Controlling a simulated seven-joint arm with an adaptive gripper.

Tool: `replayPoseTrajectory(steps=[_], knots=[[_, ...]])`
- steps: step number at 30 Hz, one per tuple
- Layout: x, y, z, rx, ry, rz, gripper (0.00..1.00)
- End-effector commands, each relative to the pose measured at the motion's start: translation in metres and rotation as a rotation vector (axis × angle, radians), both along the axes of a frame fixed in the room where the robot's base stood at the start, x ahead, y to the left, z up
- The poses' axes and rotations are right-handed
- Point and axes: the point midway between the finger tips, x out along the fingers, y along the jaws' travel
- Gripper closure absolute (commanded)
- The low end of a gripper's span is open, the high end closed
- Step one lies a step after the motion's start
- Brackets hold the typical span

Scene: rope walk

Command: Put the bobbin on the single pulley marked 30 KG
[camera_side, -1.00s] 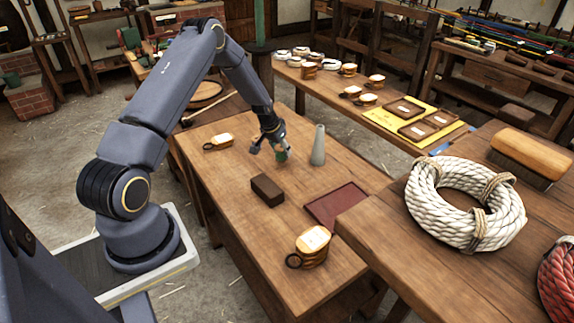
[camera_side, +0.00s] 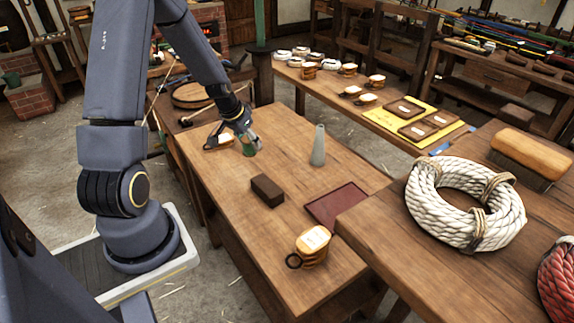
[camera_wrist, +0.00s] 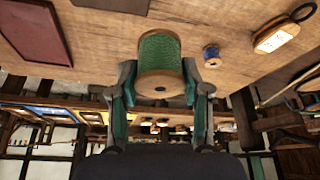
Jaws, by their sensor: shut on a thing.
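The bobbin (camera_wrist: 160,50), a reel wound with green thread with pale wooden ends, is between the fingers of my gripper (camera_wrist: 159,74) in the wrist view. My gripper is shut on it. In the side view the green bobbin (camera_side: 248,150) is at my gripper (camera_side: 251,145), above the far left part of the bench. A single wooden pulley (camera_wrist: 276,36) with a dark ring and white label lies to the right of the bobbin in the wrist view. In the side view this pulley (camera_side: 218,142) is partly behind my gripper. Its label is too small to read.
A small blue reel (camera_wrist: 211,56) stands between bobbin and pulley. More pulleys sit on the back table. A rope coil (camera_side: 464,203) lies right.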

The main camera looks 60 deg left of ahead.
Motion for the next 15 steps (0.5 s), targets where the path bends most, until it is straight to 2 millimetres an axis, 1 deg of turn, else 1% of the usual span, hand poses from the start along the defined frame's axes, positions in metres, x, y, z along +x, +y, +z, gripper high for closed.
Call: replayPoseTrajectory(steps=[1,2,5,9,12,15], knots=[[-0.004,0.016,0.002,0.001,-0.001,0.036,0.88],[-0.007,0.024,0.004,0.002,0.000,0.053,0.88],[-0.020,0.059,0.010,0.003,-0.001,0.137,0.88],[-0.048,0.112,0.021,0.003,-0.001,0.276,0.88],[-0.068,0.142,0.027,0.002,0.000,0.367,0.88],[-0.085,0.159,0.029,0.000,0.000,0.422,0.88]])
